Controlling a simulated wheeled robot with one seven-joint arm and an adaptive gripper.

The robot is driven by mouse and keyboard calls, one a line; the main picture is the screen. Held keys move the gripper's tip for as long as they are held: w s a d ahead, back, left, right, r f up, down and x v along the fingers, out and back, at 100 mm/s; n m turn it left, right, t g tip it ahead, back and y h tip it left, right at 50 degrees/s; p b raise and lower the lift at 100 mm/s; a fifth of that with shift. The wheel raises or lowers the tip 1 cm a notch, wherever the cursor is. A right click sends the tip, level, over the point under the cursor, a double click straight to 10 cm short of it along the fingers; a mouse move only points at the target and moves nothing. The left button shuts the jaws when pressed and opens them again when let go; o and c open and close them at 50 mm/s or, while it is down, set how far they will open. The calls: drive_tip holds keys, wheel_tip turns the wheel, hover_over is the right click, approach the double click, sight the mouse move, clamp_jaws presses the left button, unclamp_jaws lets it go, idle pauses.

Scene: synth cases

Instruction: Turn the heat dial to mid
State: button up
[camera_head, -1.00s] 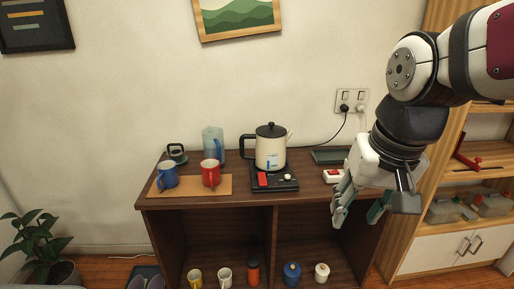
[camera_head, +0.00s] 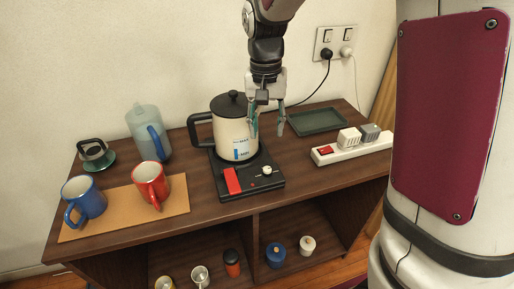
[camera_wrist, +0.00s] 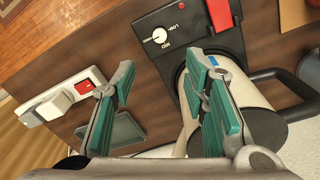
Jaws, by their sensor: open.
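The heat dial is a small white knob (camera_head: 267,170) on the front right of a black heating base (camera_head: 250,187). In the wrist view the dial (camera_wrist: 159,35) shows a dark pointer line, with lettering that reads like "LOW" and "MID" beside it. I cannot tell the exact setting. My gripper (camera_head: 267,122) points down above and behind the dial, to the right of the kettle. Its teal fingers are apart with nothing between them; they also show in the wrist view (camera_wrist: 158,82). Neither finger touches the dial.
The white kettle (camera_head: 233,134) stands on the base, close to my left finger. A red switch (camera_head: 232,181) is left of the dial. A power strip (camera_head: 350,152) and green tray (camera_head: 316,121) lie right. Blue (camera_head: 84,197) and red mugs (camera_head: 151,184) stand left.

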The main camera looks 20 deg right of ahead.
sight(267, 168)
drive_tip(key=f, duration=0.9)
drive_tip(key=f+b, duration=0.1)
drive_tip(key=f, duration=0.3)
drive_tip(key=shift+s+d+f, duration=0.1)
drive_tip(key=shift+d+f, duration=0.15)
drive_tip(key=shift+f, duration=0.1)
clamp_jaws()
